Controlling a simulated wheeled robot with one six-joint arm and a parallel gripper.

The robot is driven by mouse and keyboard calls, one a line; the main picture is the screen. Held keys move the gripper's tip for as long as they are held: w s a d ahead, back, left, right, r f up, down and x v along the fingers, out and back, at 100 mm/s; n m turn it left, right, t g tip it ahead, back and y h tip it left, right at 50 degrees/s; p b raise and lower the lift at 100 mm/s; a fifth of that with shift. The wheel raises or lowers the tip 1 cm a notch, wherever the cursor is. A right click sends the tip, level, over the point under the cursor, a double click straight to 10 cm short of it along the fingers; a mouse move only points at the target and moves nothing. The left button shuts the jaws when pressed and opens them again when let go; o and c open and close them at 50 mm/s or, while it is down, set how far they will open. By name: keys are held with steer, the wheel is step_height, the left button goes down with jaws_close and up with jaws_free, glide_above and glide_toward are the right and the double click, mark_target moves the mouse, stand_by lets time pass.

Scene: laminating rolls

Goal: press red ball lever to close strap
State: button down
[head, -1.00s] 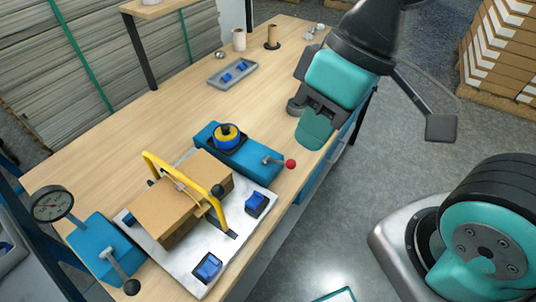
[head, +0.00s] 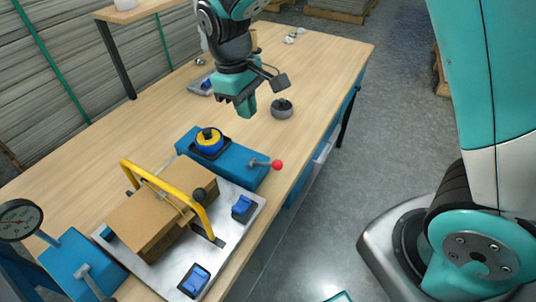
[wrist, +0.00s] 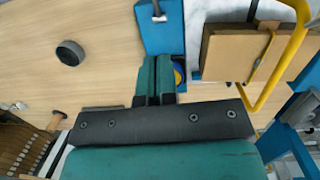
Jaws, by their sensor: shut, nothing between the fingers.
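The red ball lever (head: 277,164) sticks out from the right end of a blue block (head: 238,165) on the wooden table. A yellow and blue round part (head: 208,138) sits on that block. In the wrist view the lever's metal stem shows at the top (wrist: 158,14), its ball cut off. My gripper (head: 246,106) is shut and empty, above the table behind the blue block and apart from the lever. Its closed teal fingers also show in the wrist view (wrist: 156,78). A thin strap (head: 165,185) and a yellow arched frame (head: 165,183) cross the cardboard box (head: 150,215).
The box rests on a metal plate (head: 230,235) with blue clamps (head: 243,208). A dark round part (head: 282,108) stands right of my gripper. A gauge (head: 18,218) stands at the left front. The table's right edge drops to open floor.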

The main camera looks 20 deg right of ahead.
steer(key=shift+f, duration=0.1)
steer(key=p, duration=0.2)
glide_above(269, 164)
steer(key=w+a, duration=0.2)
steer(key=a, duration=0.1)
step_height(269, 164, down, 9)
steer(key=shift+s+d+f+p, duration=0.2)
steer(key=shift+s+d+f, duration=0.3)
steer(key=shift+d+f, duration=0.25)
steer(key=shift+s+d+f+p, duration=0.15)
steer(key=shift+s+d+f, duration=0.3)
steer(key=shift+d+f, duration=0.25)
steer(key=shift+a+f+b, duration=0.1)
steer(key=shift+f+b, duration=0.15)
steer(key=shift+b, duration=0.05)
